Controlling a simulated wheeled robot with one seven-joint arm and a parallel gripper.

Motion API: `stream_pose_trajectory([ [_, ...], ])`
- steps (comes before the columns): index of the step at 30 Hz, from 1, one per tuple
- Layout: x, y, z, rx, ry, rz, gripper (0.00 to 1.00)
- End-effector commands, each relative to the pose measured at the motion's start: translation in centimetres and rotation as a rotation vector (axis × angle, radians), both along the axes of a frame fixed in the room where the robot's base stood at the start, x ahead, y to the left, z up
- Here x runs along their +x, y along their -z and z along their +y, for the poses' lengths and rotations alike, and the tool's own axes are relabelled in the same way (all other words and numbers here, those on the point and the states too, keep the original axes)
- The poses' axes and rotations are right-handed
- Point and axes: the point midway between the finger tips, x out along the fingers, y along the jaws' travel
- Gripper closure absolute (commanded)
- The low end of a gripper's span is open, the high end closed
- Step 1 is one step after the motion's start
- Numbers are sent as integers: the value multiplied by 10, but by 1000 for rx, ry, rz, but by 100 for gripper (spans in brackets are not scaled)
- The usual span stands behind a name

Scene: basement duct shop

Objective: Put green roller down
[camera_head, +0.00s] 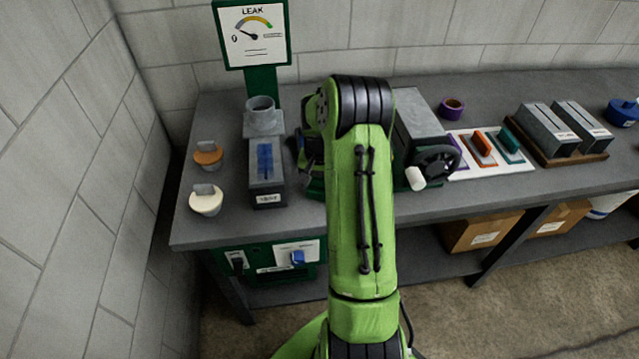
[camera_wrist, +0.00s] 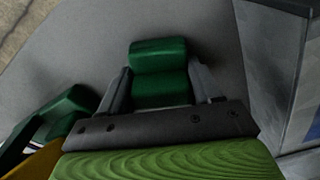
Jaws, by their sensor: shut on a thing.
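The green roller (camera_wrist: 158,55) shows in the wrist view between the two fingers of my gripper (camera_wrist: 160,88). My gripper is shut on it, with one finger against each side. Grey worktop shows around the roller, but I cannot tell whether the roller touches it. In the head view my arm hides the roller and most of my gripper. The grey worktop (camera_head: 400,217) runs along the block wall.
A leak gauge (camera_head: 253,36) stands at the back left. A grey box with a hand wheel (camera_head: 437,163) is right of my arm. A white mat (camera_head: 490,168) holds coloured-handled tools. An orange-topped plug (camera_head: 208,155) and a cream one (camera_head: 206,203) sit at the left.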

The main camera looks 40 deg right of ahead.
Motion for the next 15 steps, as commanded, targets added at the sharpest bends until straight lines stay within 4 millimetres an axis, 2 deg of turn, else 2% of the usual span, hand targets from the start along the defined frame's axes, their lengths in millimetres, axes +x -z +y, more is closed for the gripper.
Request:
stream_pose_trajectory([
  [8,0,3,0,-1,-1,-2,70],
  [9,0,2,0,-1,-1,-2,30],
  [13,0,2,0,-1,-1,-2,11],
  [15,0,2,0,-1,-1,-2,11],
])
